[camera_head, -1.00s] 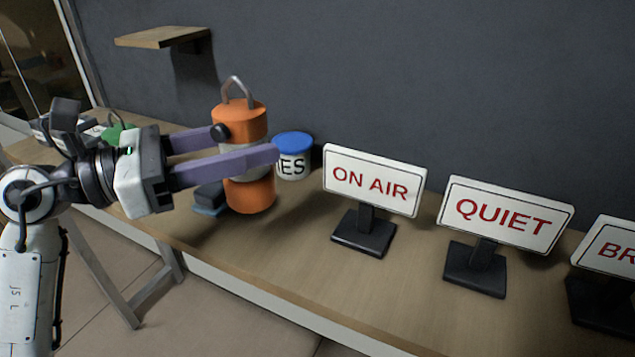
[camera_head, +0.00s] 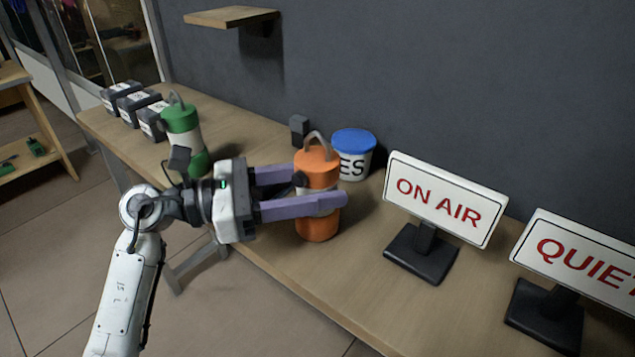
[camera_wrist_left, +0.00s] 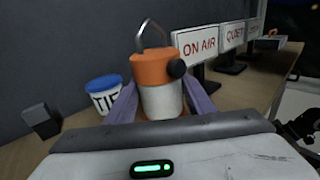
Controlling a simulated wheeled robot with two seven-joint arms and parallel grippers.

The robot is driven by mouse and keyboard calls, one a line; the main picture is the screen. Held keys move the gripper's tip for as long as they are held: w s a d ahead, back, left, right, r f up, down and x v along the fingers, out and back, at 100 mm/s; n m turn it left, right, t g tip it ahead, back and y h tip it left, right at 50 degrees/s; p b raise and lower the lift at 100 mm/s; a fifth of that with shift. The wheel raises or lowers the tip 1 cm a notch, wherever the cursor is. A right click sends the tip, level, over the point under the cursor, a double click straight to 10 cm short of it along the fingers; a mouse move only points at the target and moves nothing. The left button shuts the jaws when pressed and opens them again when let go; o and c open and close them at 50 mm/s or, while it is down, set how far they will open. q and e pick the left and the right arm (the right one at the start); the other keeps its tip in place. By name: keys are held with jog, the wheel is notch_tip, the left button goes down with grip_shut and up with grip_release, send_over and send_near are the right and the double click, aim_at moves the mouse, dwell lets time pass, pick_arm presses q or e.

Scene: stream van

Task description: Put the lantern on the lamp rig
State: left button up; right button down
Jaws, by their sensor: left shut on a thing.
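The lantern (camera_head: 317,170) is orange with a white middle band, a grey loop handle on top and a dark knob on its side. My left gripper (camera_head: 320,198) is shut on it, with the two purple fingers on either side of its body. The lantern is upright, over the bench top; I cannot tell whether its base touches the wood. It also shows between the fingers in the left wrist view (camera_wrist_left: 158,85). I see nothing clearly recognisable as the lamp rig.
The wooden bench (camera_head: 330,300) runs along a grey wall. A blue-lidded tub (camera_head: 352,142) stands behind the lantern, and an ON AIR sign (camera_head: 440,200) and QUIET sign (camera_head: 585,255) to its right. A green lantern (camera_head: 183,130) and several dark boxes stand left. A wall shelf (camera_head: 230,16) is above.

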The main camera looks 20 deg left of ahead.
pick_arm(q)
jog(key=shift+r, duration=0.1)
jog(key=o, duration=0.8)
jog(key=shift+f, duration=0.25)
jog(key=o, duration=0.4)
jog(key=shift+o, duration=0.2)
jog(key=shift+r, duration=0.15)
